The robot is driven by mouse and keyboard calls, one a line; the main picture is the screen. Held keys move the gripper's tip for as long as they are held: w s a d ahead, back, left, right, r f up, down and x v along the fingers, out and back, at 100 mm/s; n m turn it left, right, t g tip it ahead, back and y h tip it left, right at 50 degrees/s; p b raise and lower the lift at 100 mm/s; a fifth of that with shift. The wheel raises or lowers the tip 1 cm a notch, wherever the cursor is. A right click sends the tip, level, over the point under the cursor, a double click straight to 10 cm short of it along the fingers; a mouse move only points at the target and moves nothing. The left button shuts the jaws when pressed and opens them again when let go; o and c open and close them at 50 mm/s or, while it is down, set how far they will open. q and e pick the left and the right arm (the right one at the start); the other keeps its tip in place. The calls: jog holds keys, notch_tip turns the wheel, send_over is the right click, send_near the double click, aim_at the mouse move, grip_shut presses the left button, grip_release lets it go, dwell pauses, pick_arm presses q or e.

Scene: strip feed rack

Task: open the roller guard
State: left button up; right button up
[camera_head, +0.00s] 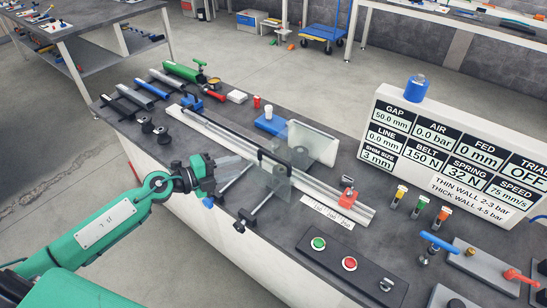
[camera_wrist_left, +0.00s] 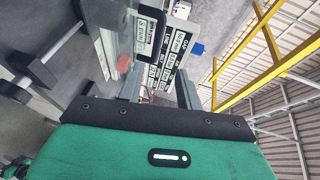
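The roller guard appears to be the clear panel (camera_head: 272,180) standing over the near side of the long pale rail (camera_head: 330,198) on the bench, with a dark bracket at its top edge. Rollers behind it are blurred by the panel. My left gripper (camera_head: 240,168) comes in from the left, just left of the panel. Its two grey fingers stand apart with nothing seen between them in the left wrist view (camera_wrist_left: 160,90). I cannot tell whether a finger touches the panel. My right gripper is not in view.
Dark rods with knobs (camera_head: 258,214) stick out below the panel toward the bench's front edge. A pale upright plate (camera_head: 313,143) stands behind. A button box (camera_head: 350,268) and a sign board (camera_head: 450,150) are at the right. Tubes (camera_head: 150,90) lie at the far left.

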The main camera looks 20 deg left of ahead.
aim_at(274, 157)
pick_arm(q)
jog(key=p+x, duration=0.3)
jog(key=x, duration=0.9)
jog(key=shift+w+d+f, duration=0.2)
jog(key=shift+w, duration=0.1)
jog(key=shift+w+d+f, duration=0.15)
jog(key=shift+w+d, duration=0.2)
grip_shut()
